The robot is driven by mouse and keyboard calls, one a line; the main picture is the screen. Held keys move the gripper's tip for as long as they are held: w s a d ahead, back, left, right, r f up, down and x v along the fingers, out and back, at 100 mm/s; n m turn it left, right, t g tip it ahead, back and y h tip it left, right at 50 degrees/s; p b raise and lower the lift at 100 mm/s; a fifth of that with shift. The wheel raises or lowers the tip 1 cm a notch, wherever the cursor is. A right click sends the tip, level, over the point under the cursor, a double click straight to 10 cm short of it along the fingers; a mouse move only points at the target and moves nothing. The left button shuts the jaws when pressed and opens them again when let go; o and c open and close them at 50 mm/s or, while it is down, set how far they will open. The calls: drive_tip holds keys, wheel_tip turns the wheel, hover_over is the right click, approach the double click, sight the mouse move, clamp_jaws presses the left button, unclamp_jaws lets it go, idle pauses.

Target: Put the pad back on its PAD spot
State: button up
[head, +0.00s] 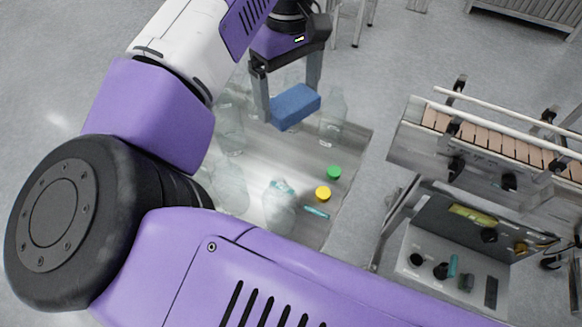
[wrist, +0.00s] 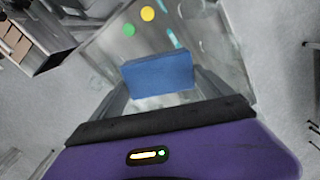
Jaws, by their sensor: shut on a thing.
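A blue rectangular pad (head: 295,106) is held between the two fingers of my gripper (head: 290,95), above the grey metal table (head: 352,145). In the wrist view the pad (wrist: 158,73) spans the space between the fingers, with the table behind it. My gripper is shut on the pad. I cannot make out a marked PAD spot in either view; my arm covers part of the table in the head view.
Clear bottles (head: 333,118) stand on the table. A green cap (head: 334,172), a yellow cap (head: 323,193) and a small teal item (head: 317,212) lie there too. A conveyor (head: 490,135) and a control box (head: 455,255) stand at the right.

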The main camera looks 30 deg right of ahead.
drive_tip(key=p, duration=0.2)
approach(290, 169)
wheel_tip(290, 169, down, 6)
drive_tip(key=shift+r, duration=0.25)
drive_tip(key=shift+f, duration=0.15)
drive_tip(key=shift+f+b, duration=0.2)
drive_tip(key=shift+b, duration=0.15)
drive_tip(key=o, duration=1.2)
drive_tip(key=shift+r, duration=0.1)
drive_tip(key=shift+r+p, duration=0.25)
drive_tip(key=shift+p, duration=0.2)
wheel_tip(290, 169, up, 12)
drive_tip(key=shift+f+b, duration=0.1)
drive_tip(key=shift+b, duration=0.95)
